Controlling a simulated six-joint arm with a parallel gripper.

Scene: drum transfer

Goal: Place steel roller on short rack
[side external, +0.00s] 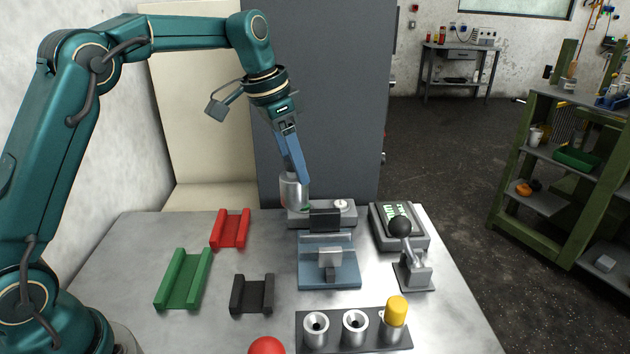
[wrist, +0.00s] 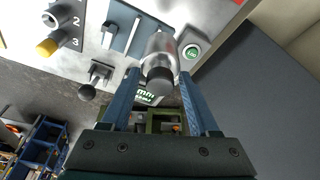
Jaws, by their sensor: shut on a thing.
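The steel roller (side external: 293,190) is a silver cylinder held at the end of my gripper (side external: 302,178), over the back edge of the table. In the wrist view the roller (wrist: 161,48) sits between the two blue fingers of my gripper (wrist: 160,76), its dark end toward the camera. Three channel-shaped racks lie to the left: a red rack (side external: 230,230), a longer green rack (side external: 183,281) and a dark grey rack (side external: 252,295). All look empty. The red and dark grey ones are both short. I cannot tell whether the roller touches the grey box below it.
A display unit (side external: 402,238) and black-knobbed lever (side external: 400,228) are right. A socket block (side external: 365,343) with a yellow-topped piece (side external: 397,310) and a red ball (side external: 266,346) are in front.

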